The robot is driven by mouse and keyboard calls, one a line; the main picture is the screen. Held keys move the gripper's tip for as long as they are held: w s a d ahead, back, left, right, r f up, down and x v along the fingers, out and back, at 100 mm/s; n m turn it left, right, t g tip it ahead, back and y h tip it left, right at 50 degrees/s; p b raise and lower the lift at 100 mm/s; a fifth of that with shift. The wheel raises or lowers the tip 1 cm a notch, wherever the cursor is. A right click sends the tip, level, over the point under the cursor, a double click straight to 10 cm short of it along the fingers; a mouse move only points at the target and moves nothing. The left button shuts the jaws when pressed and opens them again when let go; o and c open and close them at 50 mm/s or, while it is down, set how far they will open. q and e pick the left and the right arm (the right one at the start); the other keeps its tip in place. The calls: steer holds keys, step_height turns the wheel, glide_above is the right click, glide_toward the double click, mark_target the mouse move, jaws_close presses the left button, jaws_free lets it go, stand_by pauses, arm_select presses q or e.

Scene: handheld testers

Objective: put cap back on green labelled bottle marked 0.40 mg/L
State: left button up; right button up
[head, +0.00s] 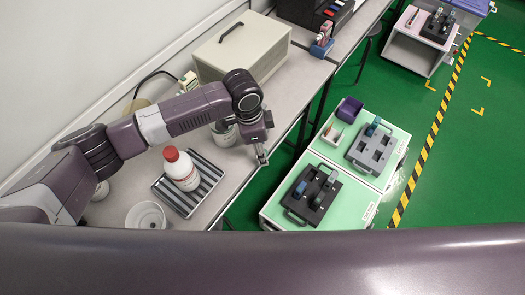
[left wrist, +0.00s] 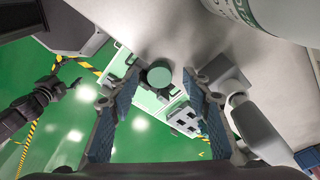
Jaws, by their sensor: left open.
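In the head view my left gripper (head: 262,154) hangs over the right edge of the grey bench. In the left wrist view its two blue-padded fingers (left wrist: 163,82) are apart. A round green cap (left wrist: 158,76) shows between the fingertips, near the bench edge; I cannot tell whether it touches them. A white bottle with green print (left wrist: 268,14) is partly in view at the upper right; its mark is not readable. A bottle (head: 225,135) stands behind my left arm in the head view, mostly hidden.
A white bottle with a red cap (head: 181,168) stands on a striped tray (head: 206,194). A white bowl (head: 146,215) is at the front. A beige case (head: 241,47) stands behind my arm. Green-topped cabinets (head: 345,208) with dark trays stand right of the bench.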

arm_select(q)
steer(key=shift+f, duration=0.4)
steer(key=c, duration=0.8)
steer(key=shift+r, duration=0.15)
step_height(320, 180, up, 20)
steer(key=shift+f+b, duration=0.1)
steer(key=shift+b, duration=0.6)
